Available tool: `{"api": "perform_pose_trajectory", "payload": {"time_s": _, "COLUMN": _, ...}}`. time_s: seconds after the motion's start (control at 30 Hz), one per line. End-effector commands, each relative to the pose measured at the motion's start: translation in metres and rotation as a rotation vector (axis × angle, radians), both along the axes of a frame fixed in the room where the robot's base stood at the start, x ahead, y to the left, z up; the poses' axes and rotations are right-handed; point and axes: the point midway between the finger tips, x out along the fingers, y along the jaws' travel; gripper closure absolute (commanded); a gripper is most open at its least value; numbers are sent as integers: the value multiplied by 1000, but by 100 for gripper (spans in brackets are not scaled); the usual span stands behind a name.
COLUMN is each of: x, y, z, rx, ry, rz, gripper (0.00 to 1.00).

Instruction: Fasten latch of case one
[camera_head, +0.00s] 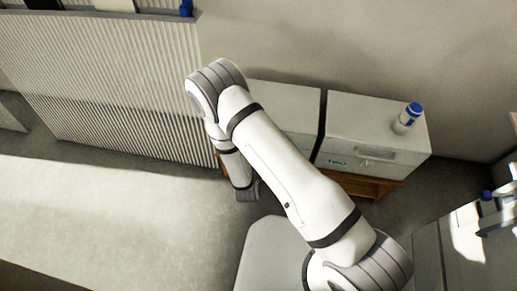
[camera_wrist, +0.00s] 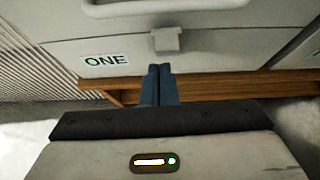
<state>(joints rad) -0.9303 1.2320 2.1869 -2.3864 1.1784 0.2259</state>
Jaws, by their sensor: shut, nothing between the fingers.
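Case one (camera_wrist: 220,48) fills the upper part of the wrist view, with its white "ONE" label (camera_wrist: 105,60) left of centre. A small grey latch (camera_wrist: 167,40) sits on its front at the lid seam, below a handle (camera_wrist: 165,8). My gripper (camera_wrist: 160,68) has its two blue-grey fingers together and empty. The fingertips appear just below the latch; I cannot tell whether they touch the case. In the head view, case one (camera_head: 292,97) is partly hidden behind my arm, and its latch is not visible there.
Case two (camera_head: 345,140), labelled "TWO", stands close on the right with a blue-capped bottle (camera_head: 408,118) on top. Both cases rest on a wooden stand (camera_head: 375,188). A ribbed panel (camera_head: 100,85) stands at left. A pale surface (camera_head: 110,215) at lower left is clear.

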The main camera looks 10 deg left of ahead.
Motion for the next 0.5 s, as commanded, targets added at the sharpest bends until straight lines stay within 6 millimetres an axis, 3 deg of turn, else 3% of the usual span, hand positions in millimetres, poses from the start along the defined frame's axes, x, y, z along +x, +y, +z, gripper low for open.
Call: {"api": "perform_pose_trajectory", "payload": {"time_s": 0.5, "x": 9, "y": -9, "z": 17, "rx": 1, "ry": -4, "rz": -29, "gripper": 100}}
